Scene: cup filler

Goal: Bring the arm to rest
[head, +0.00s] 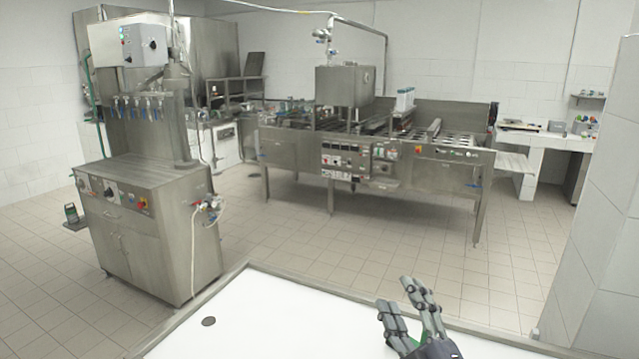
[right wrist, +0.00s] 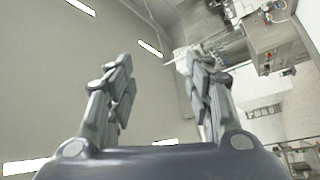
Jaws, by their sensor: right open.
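My right gripper (head: 408,305) shows at the bottom of the head view, right of the middle, over the white table top. Its dark grey jointed fingers point up and stand apart. In the right wrist view the two fingers (right wrist: 160,85) are spread with nothing between them. Behind them are the ceiling and walls of the room. My left gripper and arm are not in view.
The white table (head: 270,312) with a raised metal rim and a dark round spot is otherwise bare. A steel filling cabinet (head: 150,215) stands left. A long steel machine (head: 370,150) stands further back. A tiled wall (head: 600,230) rises close on the right.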

